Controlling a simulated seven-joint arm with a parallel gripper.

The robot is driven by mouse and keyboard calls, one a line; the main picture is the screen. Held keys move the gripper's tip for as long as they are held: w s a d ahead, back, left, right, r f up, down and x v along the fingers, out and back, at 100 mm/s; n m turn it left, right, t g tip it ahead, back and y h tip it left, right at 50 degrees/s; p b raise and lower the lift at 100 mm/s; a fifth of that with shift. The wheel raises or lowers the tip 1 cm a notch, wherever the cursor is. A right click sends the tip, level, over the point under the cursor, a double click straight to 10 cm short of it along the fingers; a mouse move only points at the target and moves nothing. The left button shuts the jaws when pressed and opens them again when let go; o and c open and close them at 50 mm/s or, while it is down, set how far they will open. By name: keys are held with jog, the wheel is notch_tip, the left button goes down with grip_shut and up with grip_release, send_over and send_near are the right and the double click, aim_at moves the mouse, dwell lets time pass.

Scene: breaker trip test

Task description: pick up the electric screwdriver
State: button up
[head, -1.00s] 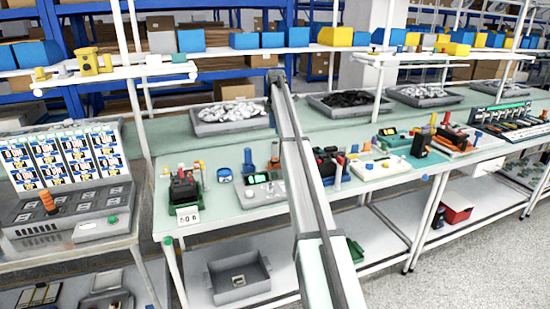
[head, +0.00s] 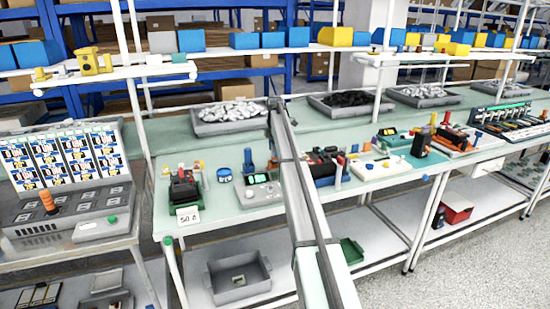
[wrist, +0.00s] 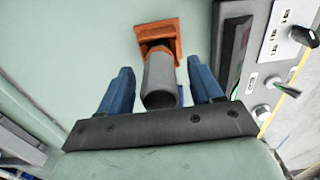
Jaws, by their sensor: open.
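In the wrist view a grey cylinder with an orange, block-like far end (wrist: 160,78) lies between my fingers; it looks like the electric screwdriver. My gripper (wrist: 160,68) has two blue fingers, spread open, one on each side of the grey part. A gap shows on both sides, so neither finger visibly touches it. A small blue bit shows beside its near end, and its lower end is close to the dark gripper bar. In the head view my arm crosses the bench, and I cannot make out the fingers or the screwdriver there.
In the wrist view a grey panel with knobs (wrist: 262,85) stands close to the right finger. In the head view a meter with a green screen (head: 259,190), a blue-topped post (head: 248,160) and a black breaker fixture (head: 185,190) stand left of my arm. Grey part trays (head: 229,127) line the back.

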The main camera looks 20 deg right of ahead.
jog(key=shift+c, duration=0.5)
jog(key=c, duration=1)
jog(key=shift+r, duration=0.15)
jog(key=r, duration=0.6)
jog(key=d+r, duration=0.1)
jog(key=r, duration=0.2)
jog(key=s+d+r, duration=0.3)
jog(key=s, duration=0.1)
jog(key=s+d+r, duration=0.2)
jog(key=s+r, duration=0.1)
jog(key=s, duration=0.1)
jog(key=s+d+r, duration=0.3)
jog(key=s, duration=0.1)
jog(key=shift+s+d+r, duration=0.25)
jog(key=shift+d+r, duration=0.05)
jog(key=shift+d, duration=0.05)
